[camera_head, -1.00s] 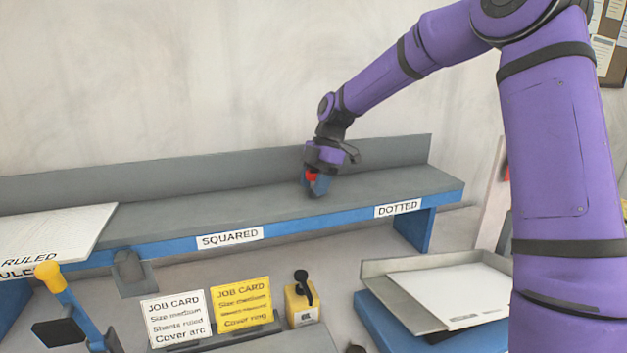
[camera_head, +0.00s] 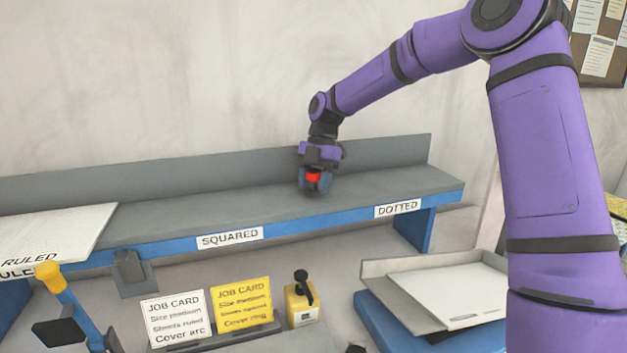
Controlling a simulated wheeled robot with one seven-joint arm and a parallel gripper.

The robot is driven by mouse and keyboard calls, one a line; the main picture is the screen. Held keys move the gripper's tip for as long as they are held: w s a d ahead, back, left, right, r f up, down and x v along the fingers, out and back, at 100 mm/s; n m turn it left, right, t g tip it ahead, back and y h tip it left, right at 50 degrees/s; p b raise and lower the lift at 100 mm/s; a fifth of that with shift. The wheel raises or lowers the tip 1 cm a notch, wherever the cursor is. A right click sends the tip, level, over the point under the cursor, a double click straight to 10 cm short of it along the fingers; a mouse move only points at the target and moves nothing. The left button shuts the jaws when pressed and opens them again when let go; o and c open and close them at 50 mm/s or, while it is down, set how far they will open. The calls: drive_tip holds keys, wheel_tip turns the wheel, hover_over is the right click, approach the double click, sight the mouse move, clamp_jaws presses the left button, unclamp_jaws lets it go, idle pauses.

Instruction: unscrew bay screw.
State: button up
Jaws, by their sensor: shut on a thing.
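My gripper (camera_head: 314,187) points down at the grey shelf top (camera_head: 200,213), above and between the SQUARED and DOTTED labels. It is shut on a small red thing (camera_head: 313,177), which I take to be the bay screw. Its red part shows between the dark blue-grey fingers. The fingers hide the rest of it, and I cannot tell whether its lower end touches the shelf.
A white stack labelled RULED (camera_head: 60,232) lies on the shelf's left end. In front stand a white job card (camera_head: 177,316), a yellow job card (camera_head: 245,306) and a yellow block with a black knob (camera_head: 302,304). A tray with white sheets (camera_head: 455,292) is at right.

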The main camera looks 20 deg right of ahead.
sight(313, 172)
drive_tip(key=o, duration=1)
drive_tip(key=shift+r, duration=2.5)
